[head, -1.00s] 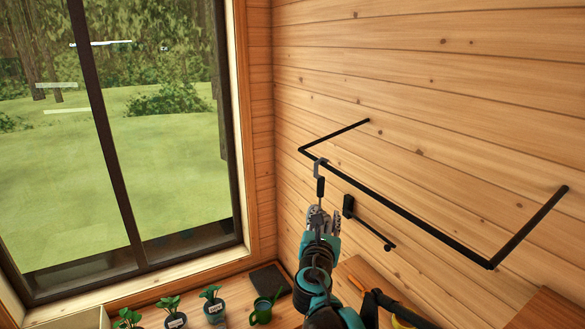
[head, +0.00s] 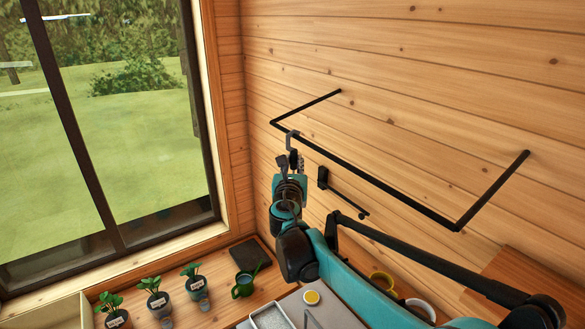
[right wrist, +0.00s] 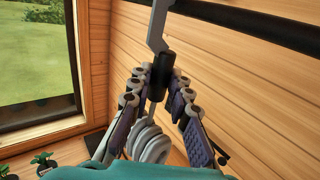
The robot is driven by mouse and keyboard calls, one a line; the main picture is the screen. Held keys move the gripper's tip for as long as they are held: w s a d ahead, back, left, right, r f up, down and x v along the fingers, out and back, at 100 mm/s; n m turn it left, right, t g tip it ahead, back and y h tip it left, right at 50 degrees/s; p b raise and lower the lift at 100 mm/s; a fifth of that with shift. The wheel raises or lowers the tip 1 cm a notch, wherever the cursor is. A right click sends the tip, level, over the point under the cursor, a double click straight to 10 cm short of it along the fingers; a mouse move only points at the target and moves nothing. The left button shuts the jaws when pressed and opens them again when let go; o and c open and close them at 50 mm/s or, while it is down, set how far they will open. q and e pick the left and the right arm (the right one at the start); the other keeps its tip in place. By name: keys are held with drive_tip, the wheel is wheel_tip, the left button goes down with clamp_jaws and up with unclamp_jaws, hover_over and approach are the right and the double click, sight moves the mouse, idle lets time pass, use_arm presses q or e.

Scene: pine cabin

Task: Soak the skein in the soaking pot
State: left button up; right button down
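A grey metal hook (head: 291,137) with a black grip hangs from the black wall rail (head: 365,178). My right gripper (head: 291,164) is up at this grip. In the right wrist view its two fingers stand on either side of the black grip (right wrist: 160,78), their tips close to it; I cannot tell whether they press on it. A pale grey, coiled-looking shape (right wrist: 150,142) shows between the fingers, below the grip; I cannot tell what it is. I cannot make out the skein or the soaking pot for certain. My left gripper is not in view.
A smaller black wall bracket (head: 342,192) sits just right of the gripper. Below, the wooden counter holds several potted seedlings (head: 156,300), a green watering can (head: 245,284), a yellow cup (head: 381,281) and a pale tray (head: 271,318). A window fills the left.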

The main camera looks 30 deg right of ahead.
drive_tip(key=shift+s, duration=0.1)
drive_tip(key=shift+r, duration=0.2)
drive_tip(key=shift+r+p, duration=0.2)
drive_tip(key=shift+p, duration=0.1)
drive_tip(key=shift+r+p, duration=0.55)
drive_tip(key=shift+r, duration=0.3)
drive_tip(key=a, duration=0.7)
drive_tip(key=shift+s, duration=0.25)
